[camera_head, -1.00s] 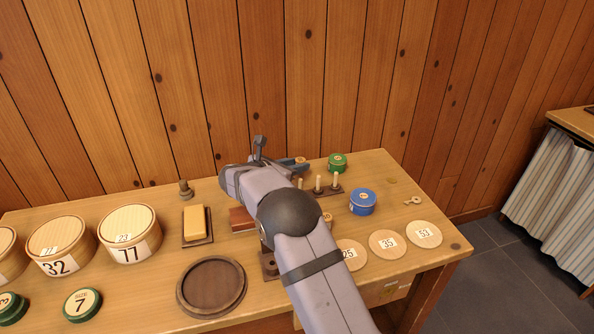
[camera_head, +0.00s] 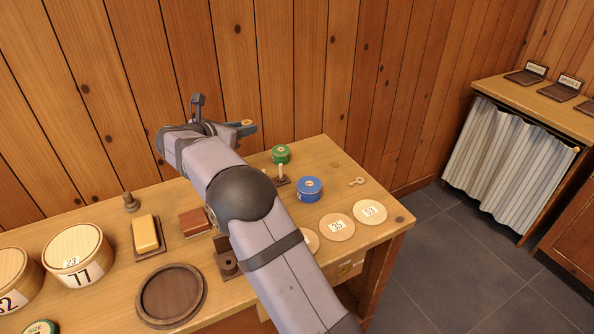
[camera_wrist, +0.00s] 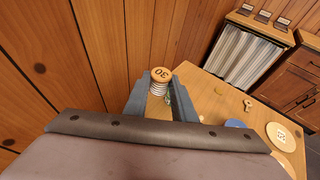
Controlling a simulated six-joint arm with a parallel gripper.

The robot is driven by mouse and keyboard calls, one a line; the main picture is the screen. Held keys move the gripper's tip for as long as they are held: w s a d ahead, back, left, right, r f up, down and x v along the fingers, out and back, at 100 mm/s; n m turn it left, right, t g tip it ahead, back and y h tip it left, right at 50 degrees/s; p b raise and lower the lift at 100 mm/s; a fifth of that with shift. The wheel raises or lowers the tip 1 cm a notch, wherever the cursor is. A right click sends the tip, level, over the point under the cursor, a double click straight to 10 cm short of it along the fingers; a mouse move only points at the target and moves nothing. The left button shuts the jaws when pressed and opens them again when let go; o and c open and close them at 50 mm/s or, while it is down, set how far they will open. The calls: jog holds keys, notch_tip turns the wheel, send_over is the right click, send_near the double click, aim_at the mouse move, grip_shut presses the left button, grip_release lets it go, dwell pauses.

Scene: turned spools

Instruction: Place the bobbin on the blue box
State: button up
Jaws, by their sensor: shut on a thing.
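My gripper (camera_head: 244,127) is shut on a bobbin (camera_wrist: 160,75) and holds it up above the back of the workbench. In the wrist view the bobbin has a pale wooden round end marked 30 and a light wound body between the two fingers. In the head view only a bit of its wooden end shows at the fingers. The blue box (camera_head: 309,190) is round and lidded, and stands on the bench to the right of and below my gripper. Part of it also shows in the wrist view (camera_wrist: 235,123). Nothing is seen on its lid.
Numbered wooden discs (camera_head: 337,227) lie in front, a key-like piece (camera_head: 356,182) to the right. A round dark tray (camera_head: 171,295) and yellow block (camera_head: 145,233) are at left.

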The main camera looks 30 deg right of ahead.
jog(key=s+d+r+p, duration=0.2)
jog(key=d+r+p, duration=0.2)
jog(key=r, duration=0.3)
jog(key=m+g+h+p, duration=0.2)
jog(key=m+g+p, duration=0.1)
jog(key=m+g, duration=0.2)
send_over(304, 187)
notch_tip(304, 187, down, 6)
jog(key=shift+d+f+p, duration=0.1)
jog(key=shift+f+p, duration=0.25)
jog(key=shift+f, duration=4.45)
jog(key=shift+w+f, duration=0.1)
jog(key=shift+f, duration=0.05)
jog(key=o, duration=1)
